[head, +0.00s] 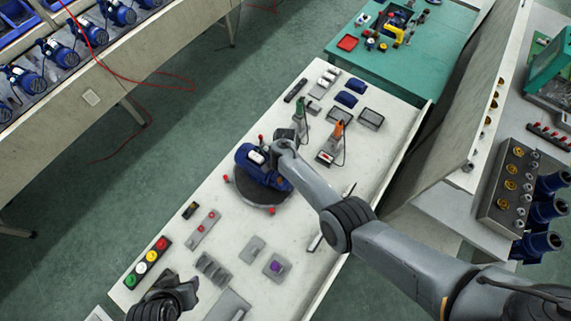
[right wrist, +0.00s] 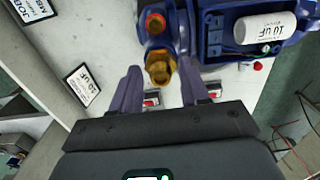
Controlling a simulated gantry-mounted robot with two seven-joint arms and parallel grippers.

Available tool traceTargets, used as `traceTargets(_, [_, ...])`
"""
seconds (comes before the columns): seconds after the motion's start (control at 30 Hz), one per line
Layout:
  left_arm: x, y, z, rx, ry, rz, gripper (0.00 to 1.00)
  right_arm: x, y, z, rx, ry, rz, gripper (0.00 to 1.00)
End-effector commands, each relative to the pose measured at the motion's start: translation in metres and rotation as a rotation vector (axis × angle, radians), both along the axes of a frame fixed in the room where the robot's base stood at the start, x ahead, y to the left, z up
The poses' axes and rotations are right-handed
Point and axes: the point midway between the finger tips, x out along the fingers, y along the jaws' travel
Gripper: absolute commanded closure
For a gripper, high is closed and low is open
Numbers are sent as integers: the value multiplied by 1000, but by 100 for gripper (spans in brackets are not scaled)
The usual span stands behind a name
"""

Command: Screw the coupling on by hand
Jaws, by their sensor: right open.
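A blue pump (head: 258,168) sits on a dark round turntable (head: 240,190) on the white bench. In the right wrist view the pump body (right wrist: 215,30) carries a brass hex coupling (right wrist: 158,66) on its port, with a reddish-orange fitting (right wrist: 155,22) above it. My right gripper (right wrist: 161,82) is open, with its two fingers on either side of the coupling's lower end. I cannot tell whether they touch it. In the head view my right wrist hides part of the pump and the coupling. My left gripper (head: 172,293) is at the bottom left, above the bench.
A white capacitor (right wrist: 265,28) lies in the pump's open box. Coloured push-buttons (head: 147,262), small trays (head: 370,118) and tools stand on the bench. Brass and steel fittings sit in a rack (head: 492,200) at right. More pumps (head: 60,53) line the conveyor at upper left.

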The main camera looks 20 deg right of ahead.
Motion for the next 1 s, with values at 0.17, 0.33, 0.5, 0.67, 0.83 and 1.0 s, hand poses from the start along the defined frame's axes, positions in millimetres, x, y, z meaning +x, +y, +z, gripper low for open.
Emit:
traceTargets(0.17, [0, 0, 0, 0, 0, 0, 57, 0, 0, 0, 0, 0, -2, 55])
traceTargets(0.33, [0, 1, 0, 3, 1, -2, 57, 1, -1, 0, -2, -1, 132, 55])
traceTargets(0.5, [0, 2, -1, 9, 1, -5, 57, 0, -1, 0, -1, 0, 287, 55])
traceTargets(0.67, [0, 3, -1, 14, 1, -9, 57, 0, 0, 0, 1, -1, 298, 55])
traceTargets(0.83, [0, 3, -1, 14, 1, -9, 57, 0, -1, 0, -1, 0, 336, 55])
traceTargets(1.0, [0, 3, -1, 12, 1, -8, 57, 1, -1, 1, -2, -1, 543, 55])
